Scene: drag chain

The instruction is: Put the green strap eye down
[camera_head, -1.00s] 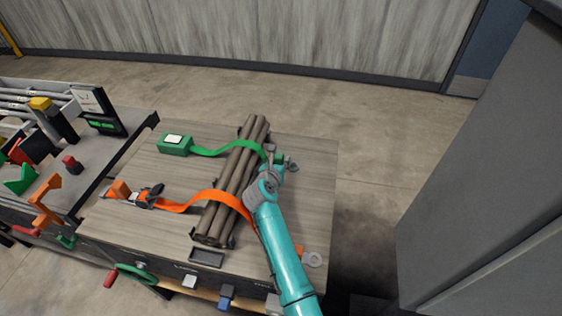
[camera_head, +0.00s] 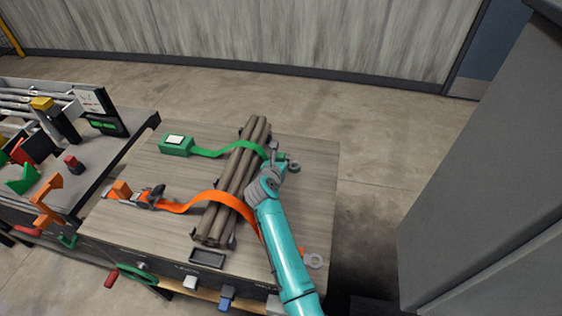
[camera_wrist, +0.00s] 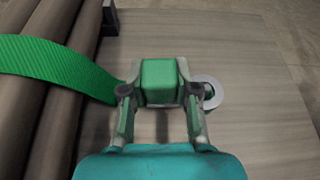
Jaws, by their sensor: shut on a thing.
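The green strap (camera_head: 217,151) runs from a green box (camera_head: 176,145) across a bundle of brown pipes (camera_head: 237,180) on the bench. In the wrist view the strap (camera_wrist: 60,64) comes in from the left over the pipes. Its green end block, the strap eye (camera_wrist: 159,80), sits between my gripper's fingers (camera_wrist: 160,95), which are shut on it. My gripper (camera_head: 273,164) is at the right side of the pipes, near the far part of the bench. A grey ring (camera_wrist: 209,91) shows just right of the fingers. Whether the eye touches the bench is unclear.
An orange strap (camera_head: 200,202) crosses the nearer part of the pipes, partly behind my arm. A shallow dark tray (camera_head: 207,257) lies at the bench's near edge. The bench top (camera_head: 312,190) is clear to the right. A second bench (camera_head: 100,155) with tools stands at left.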

